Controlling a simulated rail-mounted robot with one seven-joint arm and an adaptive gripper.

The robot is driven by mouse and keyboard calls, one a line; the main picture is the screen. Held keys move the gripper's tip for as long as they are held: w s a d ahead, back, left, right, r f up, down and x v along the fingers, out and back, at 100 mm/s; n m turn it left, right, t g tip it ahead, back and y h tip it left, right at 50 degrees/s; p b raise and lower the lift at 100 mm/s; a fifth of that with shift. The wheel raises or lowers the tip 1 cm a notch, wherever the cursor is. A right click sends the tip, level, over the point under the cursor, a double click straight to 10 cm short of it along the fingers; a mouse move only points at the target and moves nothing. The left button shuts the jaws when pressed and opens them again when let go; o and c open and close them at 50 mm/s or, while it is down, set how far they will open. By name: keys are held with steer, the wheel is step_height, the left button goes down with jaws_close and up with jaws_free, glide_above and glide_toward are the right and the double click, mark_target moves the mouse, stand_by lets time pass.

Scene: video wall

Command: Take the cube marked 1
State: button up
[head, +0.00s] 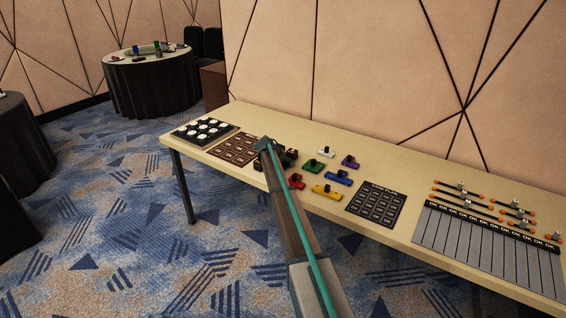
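No cube with a readable 1 shows in the head view; any such mark is too small to read or hidden. A brown board with a grid of dark squares (232,150) lies on the long table (300,215). My arm reaches up from the bottom over the table's front edge. My gripper (287,157) is a small dark shape at the arm's far end, low over the table between the brown board and the coloured blocks. The arm covers part of this area. Its fingers are too small and dark to tell open from shut.
A black tray with white round pieces (204,129) is at the left end. Red (296,182), yellow (324,192), blue (338,178) and purple (350,162) blocks lie right of my gripper. Beyond are a dark plan board (377,204) and a grey OK-labelled panel (490,250).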

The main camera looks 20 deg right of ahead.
steer(key=c, duration=1)
steer(key=shift+o, duration=0.2)
steer(key=shift+r, duration=0.1)
